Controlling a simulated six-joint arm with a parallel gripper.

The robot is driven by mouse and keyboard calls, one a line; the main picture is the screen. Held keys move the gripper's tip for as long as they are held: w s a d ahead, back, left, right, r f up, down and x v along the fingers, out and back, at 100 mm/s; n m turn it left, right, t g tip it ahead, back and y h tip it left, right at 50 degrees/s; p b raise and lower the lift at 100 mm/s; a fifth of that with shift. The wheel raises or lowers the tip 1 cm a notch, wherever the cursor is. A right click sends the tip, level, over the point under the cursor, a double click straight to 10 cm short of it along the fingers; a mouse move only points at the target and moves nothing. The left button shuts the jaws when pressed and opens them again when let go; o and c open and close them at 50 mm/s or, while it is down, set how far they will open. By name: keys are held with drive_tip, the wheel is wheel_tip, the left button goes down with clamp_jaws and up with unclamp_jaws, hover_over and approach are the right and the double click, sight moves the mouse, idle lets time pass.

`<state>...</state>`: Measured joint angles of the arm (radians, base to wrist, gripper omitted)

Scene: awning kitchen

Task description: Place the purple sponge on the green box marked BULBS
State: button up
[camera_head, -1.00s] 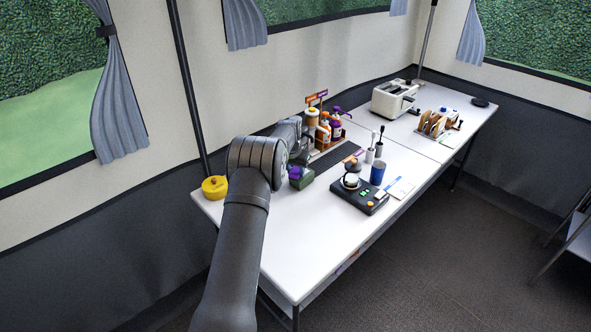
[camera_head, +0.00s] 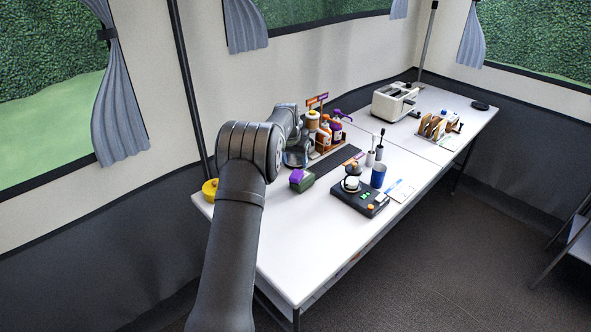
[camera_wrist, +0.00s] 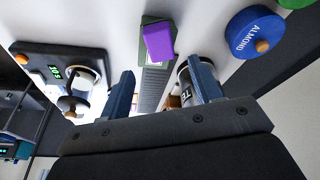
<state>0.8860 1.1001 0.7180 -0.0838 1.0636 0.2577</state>
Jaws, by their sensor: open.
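The purple sponge (camera_head: 296,175) lies on top of the green box (camera_head: 306,184) near the left part of the table. In the wrist view the sponge (camera_wrist: 159,42) rests on the box (camera_wrist: 148,20), a little askew, with part of the box showing around it. My gripper (camera_wrist: 163,84) is open and empty, its two fingers wide apart and clear of the sponge. In the head view the fingers are hard to make out behind my arm. The BULBS marking cannot be read.
A black scale (camera_head: 361,197) stands to the right of the box, with a blue cup (camera_head: 378,175) beyond it. Bottles in a rack (camera_head: 325,135) stand behind. A yellow container (camera_head: 210,188) sits at the left edge. The table's front left is clear.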

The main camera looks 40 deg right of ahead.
sight(296, 174)
drive_tip(key=v, duration=0.5)
drive_tip(key=x, duration=1.2)
drive_tip(key=shift+f, duration=0.45)
drive_tip(key=shift+r, duration=0.4)
